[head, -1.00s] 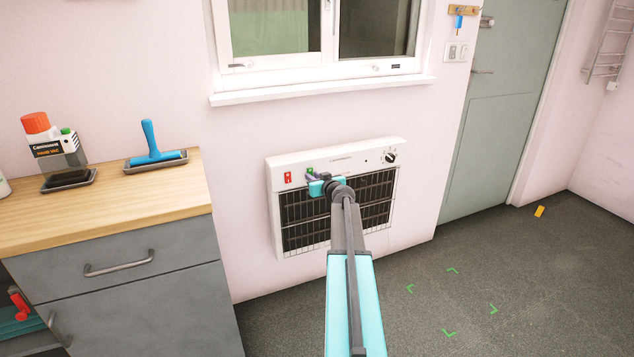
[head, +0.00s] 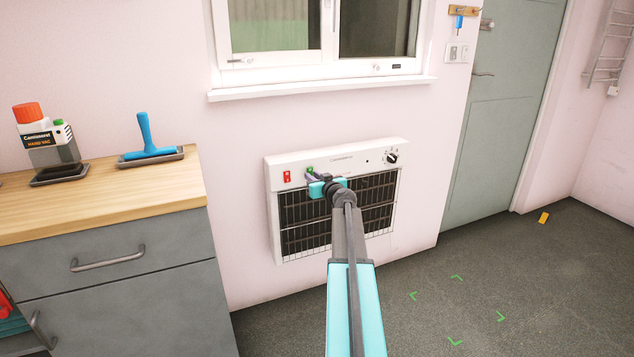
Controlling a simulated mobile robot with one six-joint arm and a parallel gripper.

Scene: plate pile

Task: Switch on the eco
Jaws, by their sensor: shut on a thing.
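A white wall heater (head: 345,158) with a dark grille hangs on the pink wall below the window. Its top panel carries a red switch (head: 287,176) at the left, a green switch (head: 310,170) beside it, and a round dial (head: 391,157) at the right. I cannot read which switch is the eco one. My gripper (head: 312,176) is at the panel, right at the green switch, and its jaws are closed there. The jaws partly cover the green switch, so its position is hidden. The red switch and the dial are clear of the gripper.
Green corner marks lie on the open floor at the right. A small yellow item (head: 543,217) lies near the grey door (head: 500,130).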

